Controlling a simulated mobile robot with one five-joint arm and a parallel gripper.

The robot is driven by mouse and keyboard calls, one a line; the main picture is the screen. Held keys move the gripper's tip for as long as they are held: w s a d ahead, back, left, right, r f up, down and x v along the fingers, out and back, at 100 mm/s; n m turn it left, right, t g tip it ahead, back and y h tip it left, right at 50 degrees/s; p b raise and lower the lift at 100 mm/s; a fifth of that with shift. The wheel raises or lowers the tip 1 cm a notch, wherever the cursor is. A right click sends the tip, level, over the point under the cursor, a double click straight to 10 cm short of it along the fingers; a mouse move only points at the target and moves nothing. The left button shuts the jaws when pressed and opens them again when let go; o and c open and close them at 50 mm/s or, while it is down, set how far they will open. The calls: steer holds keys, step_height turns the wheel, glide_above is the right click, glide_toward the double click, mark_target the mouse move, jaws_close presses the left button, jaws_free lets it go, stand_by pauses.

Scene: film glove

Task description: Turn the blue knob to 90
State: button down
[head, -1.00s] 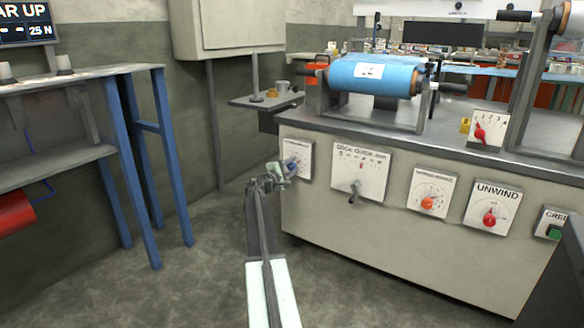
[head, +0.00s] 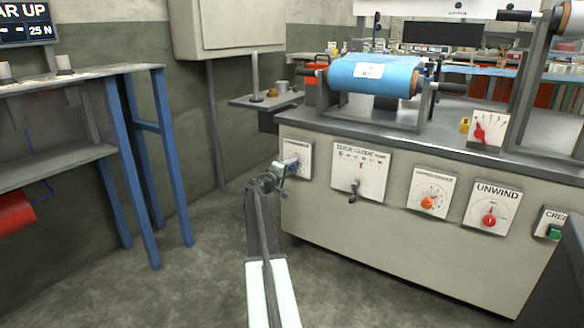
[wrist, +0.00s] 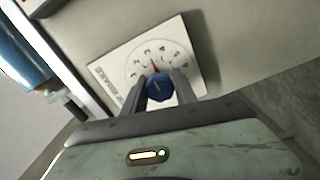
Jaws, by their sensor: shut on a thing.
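The blue knob (wrist: 159,87) sits on a white dial plate (wrist: 125,67) with a ring of numbers, and a red pointer shows at the knob's upper edge in the wrist view. My gripper (wrist: 160,88) is shut on the knob, one dark finger on each side. In the head view my gripper (head: 280,170) is at the leftmost dial plate (head: 302,158) on the machine front and hides part of it; the knob shows only slightly there. The dial numbers are too small to read surely.
Right of this dial are the edge guide panel (head: 360,172), a dial with an orange knob (head: 428,202) and the UNWIND dial with a red knob (head: 489,220). A blue film roll (head: 375,77) lies on top of the machine. A blue-legged bench (head: 130,150) stands left; the floor between is clear.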

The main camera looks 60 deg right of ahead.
stand_by(0.3)
steer(key=c, duration=1)
jaws_free()
steer(key=a, duration=0.8)
